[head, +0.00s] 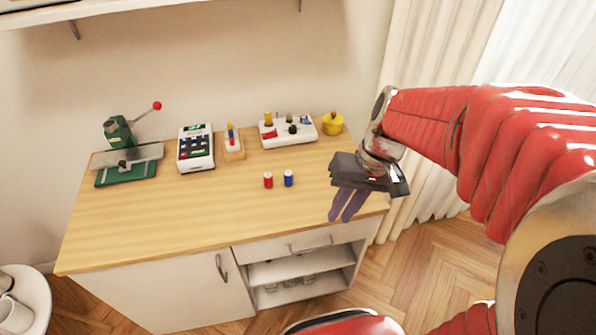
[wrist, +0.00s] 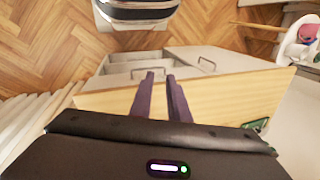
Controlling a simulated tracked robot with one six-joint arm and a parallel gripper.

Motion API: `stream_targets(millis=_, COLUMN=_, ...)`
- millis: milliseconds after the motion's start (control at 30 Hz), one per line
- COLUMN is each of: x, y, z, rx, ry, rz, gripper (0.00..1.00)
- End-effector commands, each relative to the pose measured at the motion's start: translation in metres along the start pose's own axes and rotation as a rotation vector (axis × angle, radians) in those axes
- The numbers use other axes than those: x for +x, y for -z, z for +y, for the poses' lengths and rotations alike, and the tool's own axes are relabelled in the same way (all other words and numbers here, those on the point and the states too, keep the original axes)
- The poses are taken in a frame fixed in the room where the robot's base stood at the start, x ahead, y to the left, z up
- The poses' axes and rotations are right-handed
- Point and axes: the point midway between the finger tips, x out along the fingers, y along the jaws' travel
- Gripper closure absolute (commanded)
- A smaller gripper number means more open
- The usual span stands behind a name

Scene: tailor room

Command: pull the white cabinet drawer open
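The white cabinet (head: 180,295) stands under a light wooden top. Its drawer (head: 275,251) is at the upper right of the front, with a metal bar handle (head: 310,243), and looks shut. In the wrist view the drawer handle (wrist: 138,73) shows just left of the fingertips, and the door handle (wrist: 207,64) shows to their right. My gripper (head: 342,218) is open and empty, its two dark purple fingers apart and pointing down near the right end of the top. It is to the right of the drawer handle and not touching it. The fingers also show in the wrist view (wrist: 160,76).
Below the drawer is an open shelf (head: 305,268) with small items. A curtain (head: 425,130) hangs at the right. Floor before the drawer looks mostly clear.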

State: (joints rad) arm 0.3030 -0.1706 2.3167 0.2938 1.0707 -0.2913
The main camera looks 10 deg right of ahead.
Motion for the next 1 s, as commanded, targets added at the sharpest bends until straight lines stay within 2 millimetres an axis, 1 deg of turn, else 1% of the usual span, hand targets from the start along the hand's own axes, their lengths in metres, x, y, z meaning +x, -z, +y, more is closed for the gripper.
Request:
stream_targets(millis=33, x=0.007, y=0.003, z=0.005, rx=0.02, ry=0.022, rz=-0.028, gripper=0.85)
stream_targets(millis=500, x=0.059, y=0.027, z=0.041, rx=0.165, ry=0.263, rz=-0.2, gripper=0.85)
stream_targets(millis=1000, x=0.12, y=0.046, z=0.088, rx=0.33, ry=0.577, rz=-0.283, gripper=0.85)
